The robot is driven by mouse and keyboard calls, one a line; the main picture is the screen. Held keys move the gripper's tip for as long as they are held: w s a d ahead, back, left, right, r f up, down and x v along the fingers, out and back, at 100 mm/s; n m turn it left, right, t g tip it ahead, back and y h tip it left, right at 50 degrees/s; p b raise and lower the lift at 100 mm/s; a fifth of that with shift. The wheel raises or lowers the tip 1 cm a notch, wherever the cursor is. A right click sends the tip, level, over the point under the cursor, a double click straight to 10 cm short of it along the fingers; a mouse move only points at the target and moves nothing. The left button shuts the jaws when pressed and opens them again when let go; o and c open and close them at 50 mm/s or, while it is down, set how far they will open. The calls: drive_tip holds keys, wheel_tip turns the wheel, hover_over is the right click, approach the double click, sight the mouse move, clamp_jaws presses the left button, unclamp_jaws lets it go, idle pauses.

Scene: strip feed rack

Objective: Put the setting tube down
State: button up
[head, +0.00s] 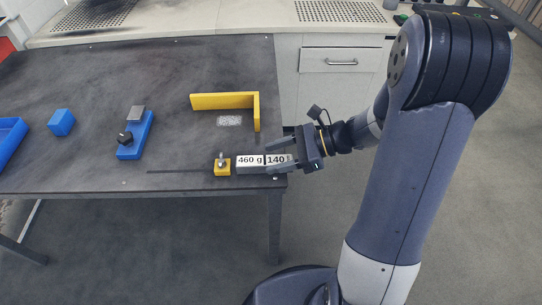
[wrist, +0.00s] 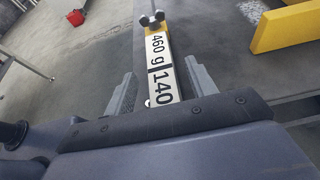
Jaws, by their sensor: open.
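A grey bar with white labels reading "460 g" (head: 249,161) and "140" lies on the dark table near its front right corner. I take it for the setting tube; I cannot tell whether it is one piece or two. It also shows in the wrist view (wrist: 158,54). Its left end is at a yellow block (head: 222,168) with a dark knob. My gripper (head: 280,154) is open, with one finger on each side of the "140" end.
A yellow L-shaped fence (head: 222,101) stands behind the bar, with a pale speckled patch (head: 229,121) beside it. A blue fixture (head: 135,137), a blue cube (head: 61,122) and a blue tray (head: 8,137) are farther left.

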drive_tip(key=p+v, duration=0.1)
drive_tip(key=v, duration=0.9)
drive_tip(key=shift+p, duration=0.35)
